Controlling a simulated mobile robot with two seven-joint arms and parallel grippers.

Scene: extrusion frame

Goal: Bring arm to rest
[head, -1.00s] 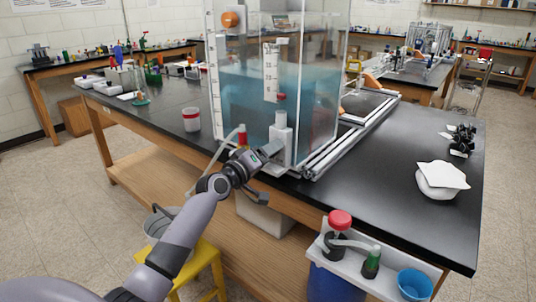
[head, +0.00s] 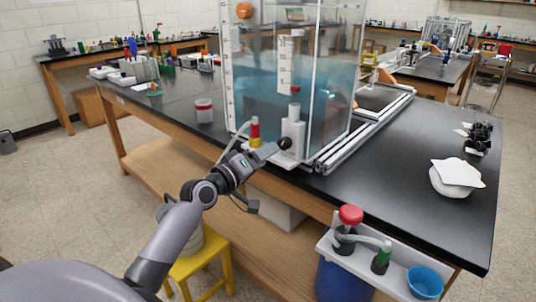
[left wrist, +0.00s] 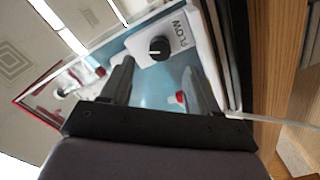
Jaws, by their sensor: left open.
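My left gripper (head: 268,153) is at the near lower side of the clear water tank (head: 338,75). Its jaws are open and empty. A round black knob (head: 285,143) on a white unit (head: 293,125) is just beyond the fingertips. In the left wrist view the same knob (left wrist: 159,48) shows ahead of the two spread fingers of my left gripper (left wrist: 160,85), apart from both. It sits on a white panel (left wrist: 181,35) marked FLOW. My left arm reaches in from the lower left. My right gripper is not in view.
The black bench top (head: 400,180) is mostly clear right of the tank. A red-and-yellow fitting (head: 255,131) with a hose stands close to my gripper. A yellow stool (head: 200,265) is below my arm. A white shelf (head: 385,268) with bottles and a blue cup (head: 425,282) is at lower right.

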